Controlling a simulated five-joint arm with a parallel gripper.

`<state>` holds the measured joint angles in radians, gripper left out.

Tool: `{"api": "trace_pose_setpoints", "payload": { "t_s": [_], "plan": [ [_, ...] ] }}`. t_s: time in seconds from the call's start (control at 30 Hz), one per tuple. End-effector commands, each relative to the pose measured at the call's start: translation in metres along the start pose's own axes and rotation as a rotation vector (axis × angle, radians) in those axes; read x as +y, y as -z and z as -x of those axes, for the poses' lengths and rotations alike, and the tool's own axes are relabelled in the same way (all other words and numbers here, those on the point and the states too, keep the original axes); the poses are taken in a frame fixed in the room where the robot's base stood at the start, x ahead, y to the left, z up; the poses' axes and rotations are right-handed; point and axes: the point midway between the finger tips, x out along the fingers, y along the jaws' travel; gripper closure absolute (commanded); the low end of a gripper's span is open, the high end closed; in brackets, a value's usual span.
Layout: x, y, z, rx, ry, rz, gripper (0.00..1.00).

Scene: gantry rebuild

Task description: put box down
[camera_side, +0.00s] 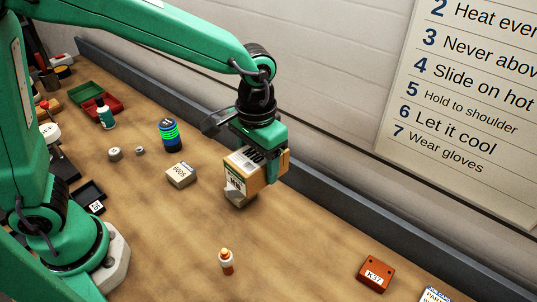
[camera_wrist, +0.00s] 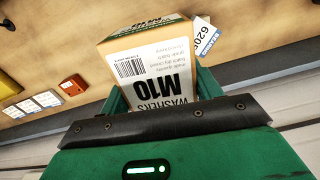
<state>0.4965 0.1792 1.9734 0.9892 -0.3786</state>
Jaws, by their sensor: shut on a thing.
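The box (camera_side: 244,171) is a tan cardboard carton with a white label. In the wrist view the box (camera_wrist: 155,72) reads "WASHERS M10" and fills the space between the green jaws. My gripper (camera_side: 262,168) is shut on it and points down over the middle of the bench. The box looks slightly tilted in the side view.
The wooden bench (camera_side: 180,235) is clear in front of the box. A small labelled carton (camera_side: 181,175) lies to its left, with a dark can with green rings (camera_side: 170,134) behind.

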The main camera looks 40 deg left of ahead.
Motion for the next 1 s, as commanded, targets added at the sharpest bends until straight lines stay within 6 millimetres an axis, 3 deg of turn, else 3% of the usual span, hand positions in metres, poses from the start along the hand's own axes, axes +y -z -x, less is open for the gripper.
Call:
{"api": "trace_pose_setpoints", "payload": {
  "t_s": [0.2,0.5,1.0],
  "plan": [
    [-0.051,0.022,0.011,0.003,-0.001,0.042,0.74],
    [-0.123,0.039,0.022,0.003,0.000,0.119,0.74],
    [-0.250,0.045,0.020,0.001,0.000,0.465,0.74]
  ]
}}
